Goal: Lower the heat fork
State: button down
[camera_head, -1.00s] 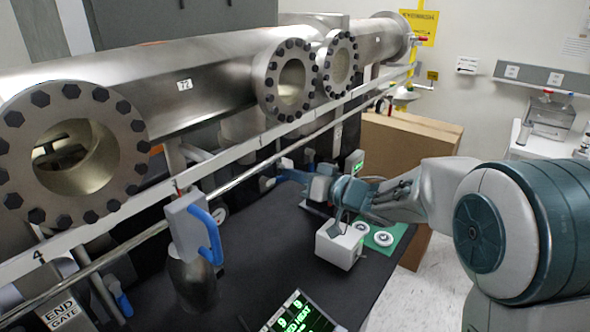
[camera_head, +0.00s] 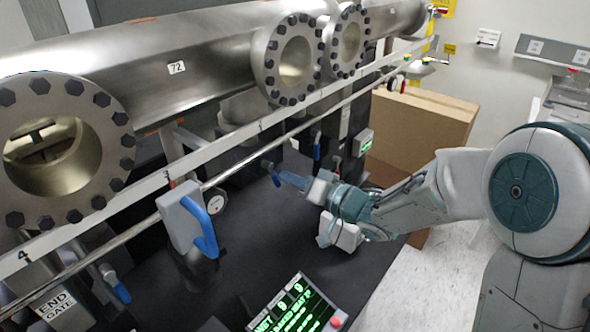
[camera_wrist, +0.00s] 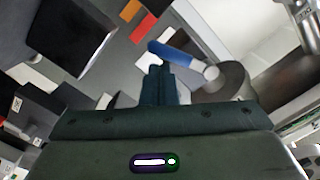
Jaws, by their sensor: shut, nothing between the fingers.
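No part is readably marked as the heat fork, so I cannot tell which it is. My gripper (camera_head: 275,174) is shut and empty, low over the dark table in front of the steel chamber. In the wrist view its narrow fingers (camera_wrist: 160,76) point at a blue handle (camera_wrist: 183,54) on a pale, round-ended fitting, close beyond the tips. I cannot tell whether they touch. In the head view a small blue lever (camera_head: 316,147) stands behind the gripper. A larger blue handle (camera_head: 203,226) hangs from a grey box at left.
The dark tabletop (camera_head: 245,255) is mostly clear. A white box (camera_head: 338,234) sits under my wrist, partly hidden. A green-lettered display (camera_head: 285,312) stands at the front. A long rail (camera_head: 265,150) runs along the chamber (camera_head: 175,70). A cardboard box (camera_head: 425,125) stands behind.

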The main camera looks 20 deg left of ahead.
jog(key=shift+s+a+f+m, duration=0.15)
jog(key=shift+s+f+m, duration=0.25)
jog(key=shift+s, duration=0.15)
jog(key=shift+s+a+f+m, duration=0.15)
jog(key=shift+s+f+m, duration=0.2)
jog(key=shift+s, duration=0.2)
